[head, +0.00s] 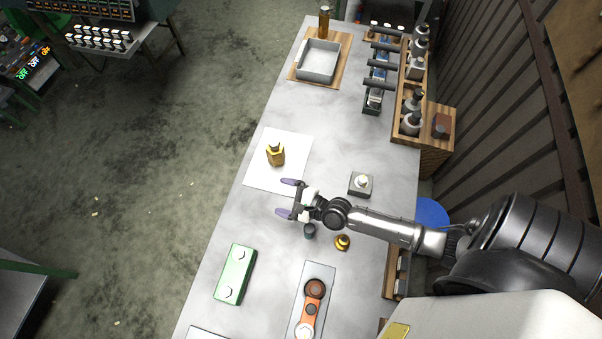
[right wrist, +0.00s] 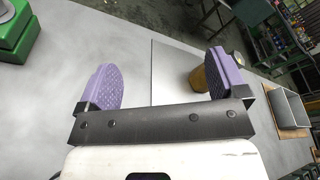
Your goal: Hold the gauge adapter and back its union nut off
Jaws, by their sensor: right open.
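A brass fitting (head: 276,155), which looks like the gauge adapter with its union nut, stands on a white sheet (head: 262,180) on the bench. It also shows in the right wrist view (right wrist: 198,79), partly hidden behind one finger. I cannot tell where its nut meets the body. My right gripper (head: 287,197) is open and empty, with its purple finger pads near the sheet's lower right edge, apart from the fitting. The open purple pads also show in the right wrist view (right wrist: 163,72). My left gripper does not show.
A small brass part (head: 342,243) and a dark cap (head: 310,231) lie below my right wrist. A green block (head: 235,273) and an orange tool (head: 312,306) lie nearer. A metal tray (head: 318,73) stands at the far end.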

